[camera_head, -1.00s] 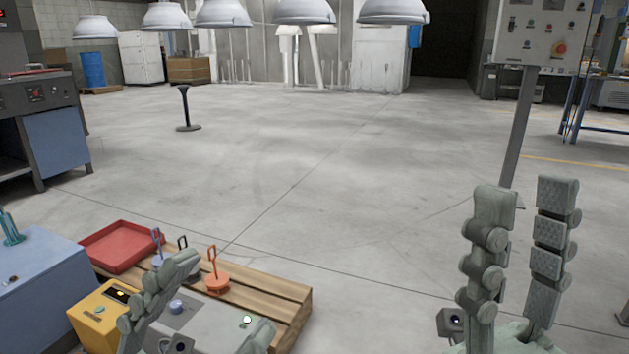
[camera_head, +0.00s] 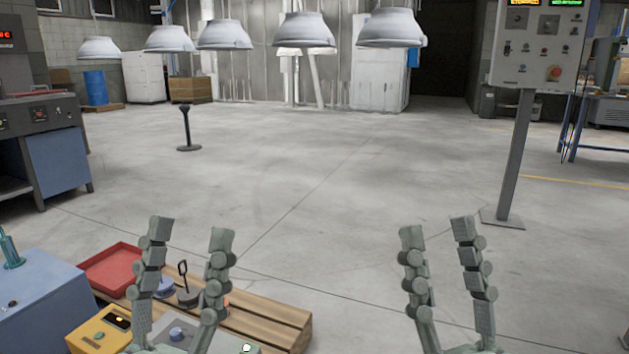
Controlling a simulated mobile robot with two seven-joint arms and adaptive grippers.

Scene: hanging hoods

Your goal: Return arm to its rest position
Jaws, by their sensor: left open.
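My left gripper (camera_head: 190,232) is at the lower left, fingers pointing up and spread apart, empty. It stands in front of the wooden pallet bench and hides part of what is on it. My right gripper (camera_head: 436,228) is at the lower middle right, fingers also pointing up and apart, with nothing between them. Bare floor lies behind it. Several white hoods, one of them here (camera_head: 304,31), hang in a row across the top, far from both grippers.
A wooden pallet (camera_head: 268,318) holds a red tray (camera_head: 112,270), a dark handled weight (camera_head: 187,297) and a yellow box (camera_head: 98,332). A blue cabinet (camera_head: 40,300) is at left. A control panel (camera_head: 540,45) stands on a post at right.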

